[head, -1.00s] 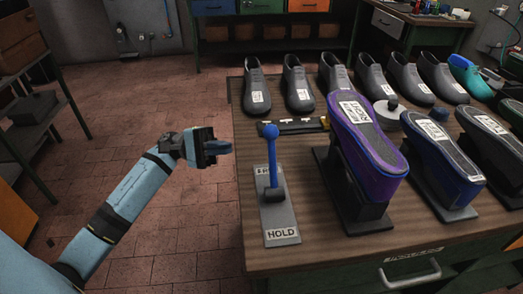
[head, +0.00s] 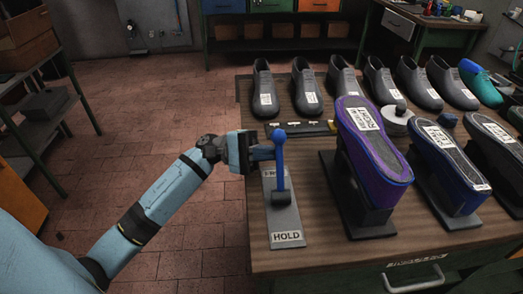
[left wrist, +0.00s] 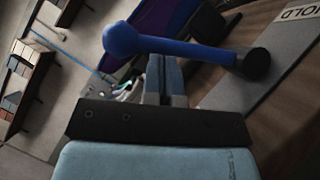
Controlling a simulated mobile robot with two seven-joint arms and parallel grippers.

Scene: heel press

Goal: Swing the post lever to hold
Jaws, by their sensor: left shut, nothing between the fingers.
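The post lever (head: 280,165) is a blue rod with a round blue knob, standing near upright on a black pivot. Its grey base plate (head: 285,222) lies at the table's left edge, with a HOLD label (head: 287,237) at the near end and a partly hidden label at the far end. My left gripper (head: 262,153) is shut and empty, at the rod's left just below the knob. In the left wrist view, the blue lever (left wrist: 185,50) crosses at the shut fingertips (left wrist: 164,70); I cannot tell whether they touch. My right gripper is not in view.
A purple shoe form (head: 372,140) on a black stand is right of the lever, with more forms beyond. Grey shoes (head: 308,90) line the table's back. A dark strip (head: 306,130) lies behind the lever. The floor left of the table (head: 245,262) is clear.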

